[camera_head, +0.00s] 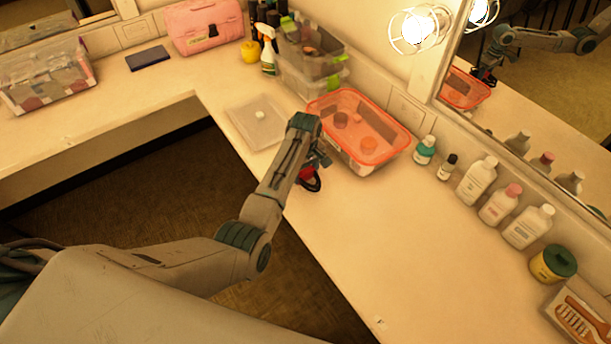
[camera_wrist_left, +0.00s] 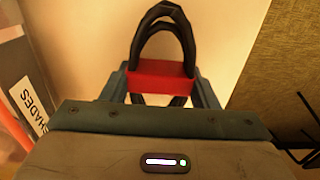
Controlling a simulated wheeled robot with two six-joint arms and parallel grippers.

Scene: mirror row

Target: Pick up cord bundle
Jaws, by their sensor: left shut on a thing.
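The cord bundle (camera_wrist_left: 162,70) is black looped cord with a red band around its middle. In the left wrist view the red band sits between the two fingers of my left gripper (camera_wrist_left: 162,84), which is shut on it. Black loops stick out beyond the band. In the head view the cord bundle (camera_head: 311,182) shows partly under my left gripper (camera_head: 312,168), at the counter's front edge beside the orange-lidded bin. My wrist hides part of it. I cannot tell whether the bundle touches the counter. My right gripper is not in view.
Several bottles (camera_head: 478,180) line the mirror (camera_head: 560,120). Stacked clear bins (camera_head: 311,62) stand behind. The counter's front right (camera_head: 420,260) is clear.

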